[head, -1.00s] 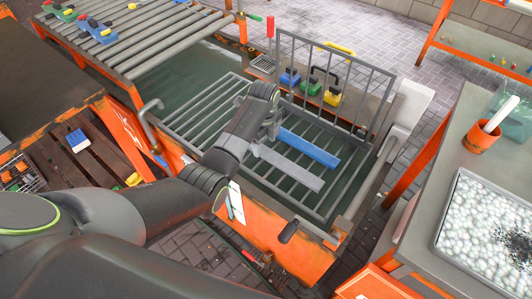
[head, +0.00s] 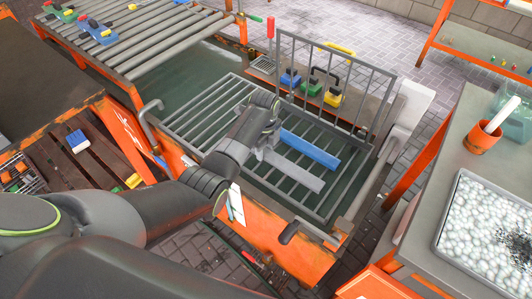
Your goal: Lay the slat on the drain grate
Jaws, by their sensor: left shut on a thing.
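A grey slat (head: 296,172) lies low over the grey barred drain grate (head: 240,96), to the left of and in front of a blue slat. I cannot tell whether it touches the bars. My left gripper (head: 266,149) is at the slat's back left end and is shut on it; the arm hides part of the fingers. The blue slat (head: 309,149) rests on the bars, roughly parallel to the grey one, with a gap between them. My right gripper is not in view.
An upright barred gate (head: 345,85) stands behind the grate. Blue, green and yellow blocks (head: 309,85) sit behind it. A roller conveyor (head: 150,40) is at the back left. A bench with a tray of white balls (head: 490,235) is at the right.

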